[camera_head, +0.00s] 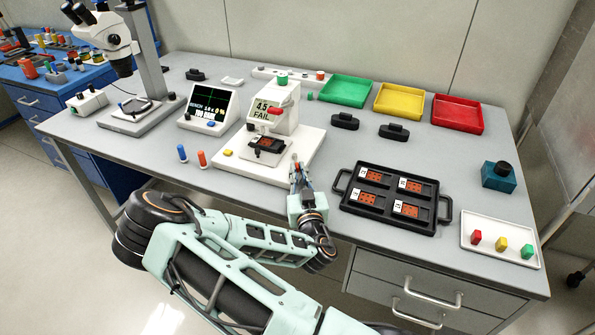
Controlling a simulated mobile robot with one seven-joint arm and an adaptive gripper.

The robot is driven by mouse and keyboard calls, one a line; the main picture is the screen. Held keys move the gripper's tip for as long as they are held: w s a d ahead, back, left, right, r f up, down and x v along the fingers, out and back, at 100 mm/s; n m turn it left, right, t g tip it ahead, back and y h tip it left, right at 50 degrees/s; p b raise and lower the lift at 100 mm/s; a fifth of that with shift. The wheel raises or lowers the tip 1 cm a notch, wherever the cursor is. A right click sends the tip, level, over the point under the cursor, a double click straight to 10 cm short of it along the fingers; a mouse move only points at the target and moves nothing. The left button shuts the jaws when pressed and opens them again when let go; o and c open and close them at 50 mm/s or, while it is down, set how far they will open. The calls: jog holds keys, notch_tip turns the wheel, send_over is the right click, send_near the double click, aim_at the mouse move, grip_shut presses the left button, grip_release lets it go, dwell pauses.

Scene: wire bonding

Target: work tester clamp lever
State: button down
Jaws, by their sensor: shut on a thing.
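The white tester (287,122) stands in the middle of the bench, and its screen (264,109) reads 4.5 FAIL. A red part (276,111) juts from its head above the work stage. A dark carrier with an orange-brown board (267,144) sits on the stage. My gripper (296,165) is at the right front of the tester base, just right of the stage. Its fingers are shut on a small part there, seemingly the clamp lever. The fingers hide most of that part, so its angle cannot be told.
A black tray (387,222) with several boards lies right of my gripper. Green (346,89), yellow (399,100) and red (457,114) bins line the back. A blue and an orange peg (202,159) stand left of the tester. A white tray (500,251) lies front right.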

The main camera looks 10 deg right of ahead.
jog(key=c, duration=2)
grip_release()
jog(key=s, duration=0.7)
jog(key=shift+s+a, duration=0.25)
jog(key=shift+a, duration=0.05)
